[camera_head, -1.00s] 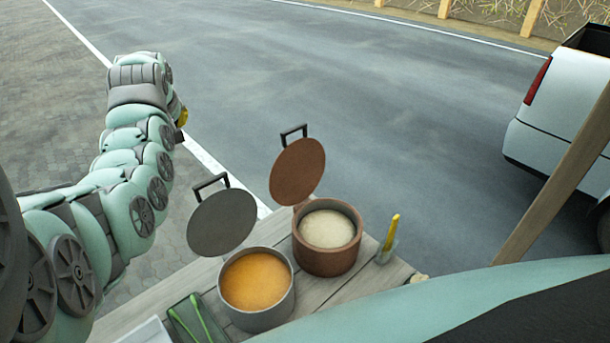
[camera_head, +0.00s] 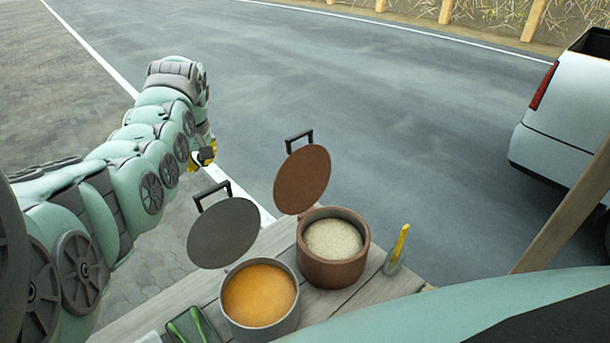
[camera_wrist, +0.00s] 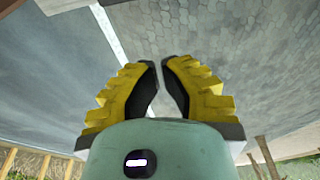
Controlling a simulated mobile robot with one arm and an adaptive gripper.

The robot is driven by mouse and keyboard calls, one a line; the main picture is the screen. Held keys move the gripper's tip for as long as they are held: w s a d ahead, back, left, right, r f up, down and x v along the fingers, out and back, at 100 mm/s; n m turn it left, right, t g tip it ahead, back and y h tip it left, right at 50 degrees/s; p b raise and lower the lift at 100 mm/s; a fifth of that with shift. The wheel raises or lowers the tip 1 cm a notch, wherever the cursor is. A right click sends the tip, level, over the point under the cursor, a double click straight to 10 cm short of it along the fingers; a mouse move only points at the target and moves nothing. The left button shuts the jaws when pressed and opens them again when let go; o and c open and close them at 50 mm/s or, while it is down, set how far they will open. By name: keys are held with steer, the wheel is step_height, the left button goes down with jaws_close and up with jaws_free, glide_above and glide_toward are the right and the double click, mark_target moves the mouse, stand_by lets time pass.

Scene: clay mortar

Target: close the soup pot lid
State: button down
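A grey pot (camera_head: 290,318) filled with orange soup (camera_head: 258,294) stands on the wooden table. Its round dark grey lid (camera_head: 222,232) is raised, tilted up behind the pot's left rim, with a black handle (camera_head: 212,192) at its upper edge. My gripper (camera_head: 205,155) is up and to the left of this lid in the head view, apart from it. In the wrist view my gripper (camera_wrist: 161,80) has its two yellow fingers with black pads close together, with a narrow gap and nothing between them. The wrist view shows neither pot nor lid.
A brown pot (camera_head: 333,271) with pale grainy food stands close on the right, its brown lid (camera_head: 302,180) raised too. A small holder with a yellow-handled tool (camera_head: 398,248) stands right of it. A green tray (camera_head: 192,325) with green utensils lies at the table's front left.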

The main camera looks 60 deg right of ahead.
steer(key=shift+s+a+f+p, duration=0.15)
steer(key=shift+s+f+p, duration=0.7)
steer(key=shift+p, duration=1.05)
steer(key=shift+s+a+f+p, duration=0.1)
steer(key=shift+s+f+p, duration=0.7)
steer(key=shift+p, duration=1.1)
steer(key=shift+w+f, duration=0.1)
steer(key=shift+f, duration=0.05)
